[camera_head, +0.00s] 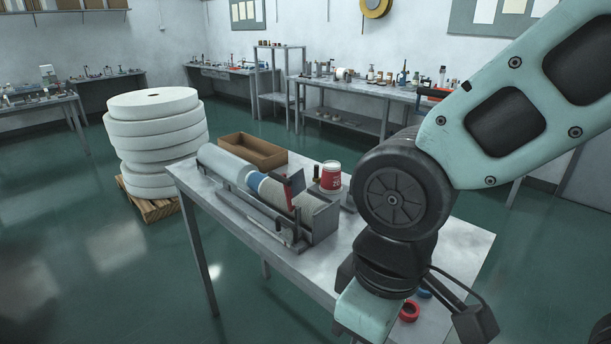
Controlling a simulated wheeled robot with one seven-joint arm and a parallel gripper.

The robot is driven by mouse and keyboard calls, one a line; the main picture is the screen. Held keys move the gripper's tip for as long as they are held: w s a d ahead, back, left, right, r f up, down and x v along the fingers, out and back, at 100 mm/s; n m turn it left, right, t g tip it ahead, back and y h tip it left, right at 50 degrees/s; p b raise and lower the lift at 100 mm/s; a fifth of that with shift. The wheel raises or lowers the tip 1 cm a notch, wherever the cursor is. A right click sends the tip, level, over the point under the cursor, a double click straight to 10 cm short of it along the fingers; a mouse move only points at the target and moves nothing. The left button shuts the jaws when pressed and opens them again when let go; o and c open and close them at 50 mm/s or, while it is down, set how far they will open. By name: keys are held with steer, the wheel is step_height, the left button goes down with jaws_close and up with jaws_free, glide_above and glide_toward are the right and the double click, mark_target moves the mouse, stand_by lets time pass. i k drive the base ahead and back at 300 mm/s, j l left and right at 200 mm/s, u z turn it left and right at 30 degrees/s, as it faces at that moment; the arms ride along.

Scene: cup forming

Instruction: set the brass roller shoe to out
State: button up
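The cup-forming machine (270,195) lies along the table, with a long grey roller (222,164) at its left end. My arm comes in from the upper right and bends down over the table's right part. Its lower end runs off the bottom edge, and I see no gripper fingertips.
An open brown box (252,151) stands behind the machine. A red-and-white cup (331,175) stands right of it, close to my arm. A red ring (409,311) lies near the table's front. White paper rolls (155,135) are stacked on a pallet at left. Benches line the back wall.

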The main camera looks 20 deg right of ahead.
mark_target(317, 178)
steer(key=j+z, duration=0.3)
steer(key=j, duration=1)
steer(key=i+j+z, duration=0.2)
steer(key=i+j, duration=0.15)
steer(key=j, duration=0.25)
steer(key=i+j+z, duration=0.1)
steer(key=j, duration=0.25)
steer(key=i+j+z, duration=0.1)
steer(key=i+j, duration=0.2)
steer(key=i, duration=0.2)
steer(key=i+j+z, duration=0.15)
steer(key=i, duration=0.25)
